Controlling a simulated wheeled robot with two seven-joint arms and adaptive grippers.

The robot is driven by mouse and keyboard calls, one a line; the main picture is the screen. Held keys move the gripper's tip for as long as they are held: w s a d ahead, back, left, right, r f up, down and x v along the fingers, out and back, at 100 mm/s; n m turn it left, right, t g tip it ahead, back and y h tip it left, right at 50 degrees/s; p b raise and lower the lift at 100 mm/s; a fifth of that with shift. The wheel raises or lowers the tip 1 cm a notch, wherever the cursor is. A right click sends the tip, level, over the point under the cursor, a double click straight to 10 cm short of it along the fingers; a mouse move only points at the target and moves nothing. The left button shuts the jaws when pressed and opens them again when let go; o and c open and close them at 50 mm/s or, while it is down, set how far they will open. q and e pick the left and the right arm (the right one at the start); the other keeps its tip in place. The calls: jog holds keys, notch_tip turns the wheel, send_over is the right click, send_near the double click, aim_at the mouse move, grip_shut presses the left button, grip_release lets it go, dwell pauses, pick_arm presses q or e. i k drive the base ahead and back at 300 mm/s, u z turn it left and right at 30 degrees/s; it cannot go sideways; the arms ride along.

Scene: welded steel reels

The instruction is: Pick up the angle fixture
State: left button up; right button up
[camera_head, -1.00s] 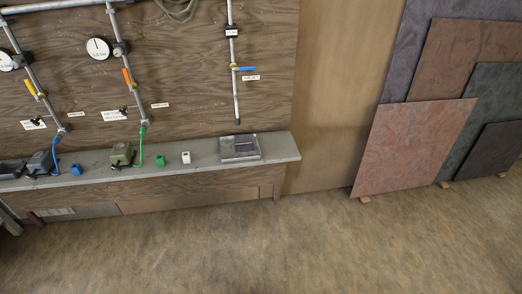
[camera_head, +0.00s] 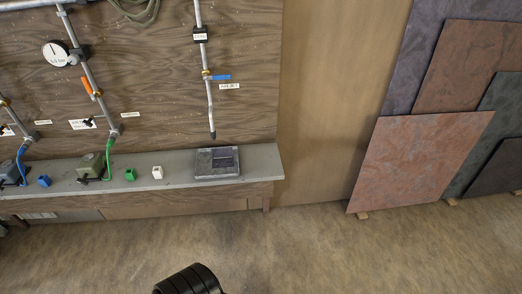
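I cannot make out an angle fixture anywhere in this view. A black ribbed, rounded thing (camera_head: 188,280) shows at the bottom edge, cut off by the frame. I cannot tell whether it is a loose object or a part of me. Neither of my grippers can be made out.
A grey shelf (camera_head: 258,160) along the wooden wall carries a flat dark plate (camera_head: 216,162), a white block (camera_head: 157,172), a green block (camera_head: 130,174) and a blue block (camera_head: 44,181). Pipes and a gauge (camera_head: 55,53) hang above. A reddish panel (camera_head: 420,158) leans at right. Brown floor lies open in front.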

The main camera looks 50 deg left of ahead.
aim_at(221, 157)
jog(key=i, duration=0.85)
jog(key=u, duration=0.7)
jog(key=i, duration=0.65)
jog(key=u, duration=0.75)
